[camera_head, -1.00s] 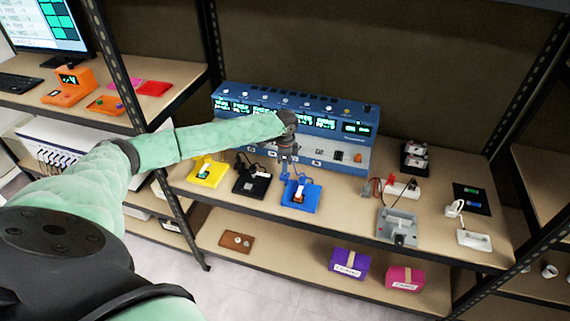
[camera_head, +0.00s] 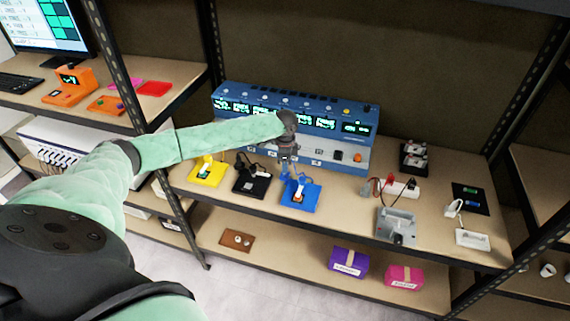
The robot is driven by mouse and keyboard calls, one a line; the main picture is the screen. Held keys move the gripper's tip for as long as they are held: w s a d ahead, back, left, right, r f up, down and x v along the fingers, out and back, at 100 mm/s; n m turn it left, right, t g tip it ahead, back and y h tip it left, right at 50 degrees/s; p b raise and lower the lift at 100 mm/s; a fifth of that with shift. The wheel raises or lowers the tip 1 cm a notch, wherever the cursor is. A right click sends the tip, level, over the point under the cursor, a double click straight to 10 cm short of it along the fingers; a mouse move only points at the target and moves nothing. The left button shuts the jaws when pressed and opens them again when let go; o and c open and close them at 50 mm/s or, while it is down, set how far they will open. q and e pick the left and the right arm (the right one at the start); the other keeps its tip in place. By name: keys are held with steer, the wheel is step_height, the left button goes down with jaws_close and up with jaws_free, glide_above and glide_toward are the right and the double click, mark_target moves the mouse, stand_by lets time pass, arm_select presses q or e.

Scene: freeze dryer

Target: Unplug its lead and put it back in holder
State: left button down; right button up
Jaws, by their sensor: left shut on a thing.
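My left gripper (camera_head: 287,160) is shut at the front of the blue multi-channel unit (camera_head: 235,100), just above the blue holder (camera_head: 311,196). What it grips is small and mostly hidden, seemingly the lead's plug (camera_head: 285,172). I cannot tell whether the plug is clear of the unit's front. The blue holder lies on the shelf with a white-labelled piece on it. A black holder (camera_head: 243,186) and a yellow holder (camera_head: 207,176) lie to its left, each with a lead. My right gripper is not in view.
A grey device (camera_head: 396,224), a red and white plug block (camera_head: 400,189), a black device (camera_head: 414,158) and a white power strip (camera_head: 473,240) stand on the right of the shelf. Purple (camera_head: 348,261) and pink (camera_head: 404,277) boxes sit below.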

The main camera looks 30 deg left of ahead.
arm_select(q)
steer(key=shift+f, duration=1.15)
stand_by(0.9)
steer(key=c, duration=1.3)
jaws_free()
steer(key=shift+r+b, duration=0.1)
steer(key=shift+b, duration=0.25)
